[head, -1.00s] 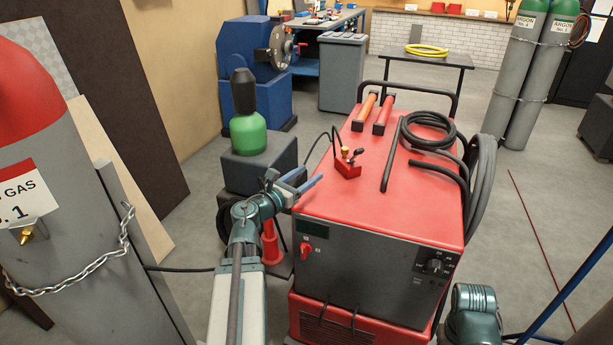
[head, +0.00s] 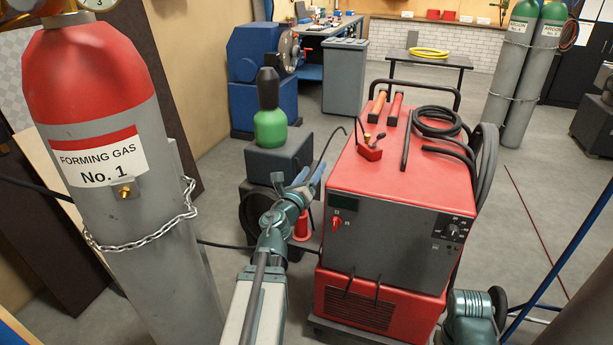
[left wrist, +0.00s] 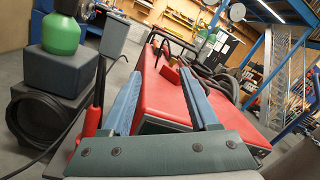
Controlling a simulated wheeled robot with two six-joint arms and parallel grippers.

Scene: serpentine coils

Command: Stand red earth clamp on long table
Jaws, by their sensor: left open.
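A small red piece with brass and black fittings, which looks like the red earth clamp (head: 370,148), sits on the left part of the red welding machine's top (head: 350,176). A thin black cable arches beside it. My left gripper (head: 305,181) is in front and to the left of the machine's top, apart from the clamp, with nothing between its fingers. In the left wrist view its blue fingers (left wrist: 161,95) are spread, and the machine shows beyond them. My right gripper is out of view. Which table is the long one is unclear; a dark table (head: 458,64) stands behind.
A forming gas cylinder (head: 150,190) with a chain stands close at left. A green and black bottle (head: 270,127) stands on a dark box left of the machine. Orange and red tubes and black cables (head: 440,125) lie on the machine. Open floor (head: 540,210) lies right.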

